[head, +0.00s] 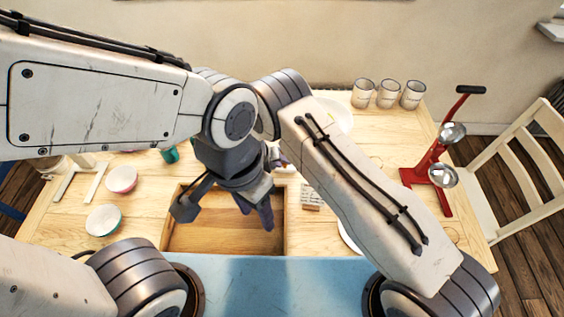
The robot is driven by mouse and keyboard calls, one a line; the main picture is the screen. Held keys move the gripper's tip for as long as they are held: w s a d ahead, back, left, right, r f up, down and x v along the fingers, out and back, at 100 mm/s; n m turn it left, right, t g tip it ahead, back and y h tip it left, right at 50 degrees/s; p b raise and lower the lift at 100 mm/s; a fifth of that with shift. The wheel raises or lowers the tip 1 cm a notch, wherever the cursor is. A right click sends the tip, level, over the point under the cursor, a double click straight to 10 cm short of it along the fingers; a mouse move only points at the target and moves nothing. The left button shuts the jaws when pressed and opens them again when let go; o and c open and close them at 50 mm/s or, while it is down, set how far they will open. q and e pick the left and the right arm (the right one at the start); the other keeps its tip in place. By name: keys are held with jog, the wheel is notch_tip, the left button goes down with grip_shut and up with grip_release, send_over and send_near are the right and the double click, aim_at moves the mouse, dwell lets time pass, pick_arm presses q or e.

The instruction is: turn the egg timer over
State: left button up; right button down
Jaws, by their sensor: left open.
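My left gripper (224,209) is open, pointing down over a shallow wooden tray (180,238) at the table's near edge. I see nothing between its fingers. My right gripper (280,156) is almost wholly hidden behind the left wrist, and only a small dark part shows. Its fingers and anything in them cannot be told. A pale thing beside it is too covered to name.
Bowls (104,220) (121,179) and a teal cup (170,155) stand at the left. Three glasses (387,93) stand at the back. A red stand with metal scoops (431,165) is at the right, near a white chair (522,175).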

dwell(0.3)
jog(key=shift+d+m+y+b, duration=0.3)
jog(key=shift+y+b, duration=0.25)
jog(key=shift+y, duration=0.55)
jog(key=y+b, duration=0.1)
jog(key=b, duration=0.2)
jog(key=y+b, duration=0.2)
jog(key=b, duration=0.2)
jog(key=shift+d+f+m+y, duration=0.1)
jog(key=shift+d+m+y, duration=0.2)
jog(key=shift+w+r+y+b, duration=0.1)
jog(key=shift+r+y+b, duration=0.3)
jog(key=shift+b, duration=0.5)
jog(key=shift+f, duration=0.1)
jog(key=c, duration=0.6)
grip_release()
jog(key=shift+c, duration=0.2)
